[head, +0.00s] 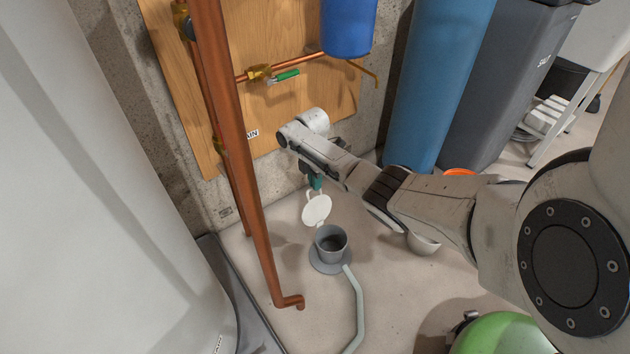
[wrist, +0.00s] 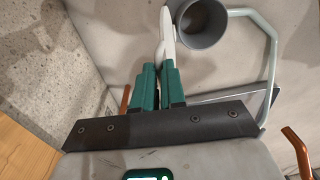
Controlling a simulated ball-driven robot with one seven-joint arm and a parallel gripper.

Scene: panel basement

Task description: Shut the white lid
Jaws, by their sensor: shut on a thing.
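The white lid (head: 317,210) stands raised and tilted at the back edge of a grey round drain cup (head: 331,245). The cup is open and its dark inside shows. In the wrist view the lid (wrist: 166,36) appears nearly edge-on beside the cup (wrist: 203,24). My gripper (head: 316,184) is above the floor at the lid's upper edge. In the wrist view its green fingers (wrist: 158,70) are shut on the lid's edge. The exact contact is partly hidden by the fingers.
A copper pipe (head: 236,150) runs down left of the cup. A pale bent tube (head: 356,300) leaves the cup toward the front. A blue cylinder (head: 440,80) and grey bin (head: 507,80) stand behind. A green round object (head: 505,335) is at the front right.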

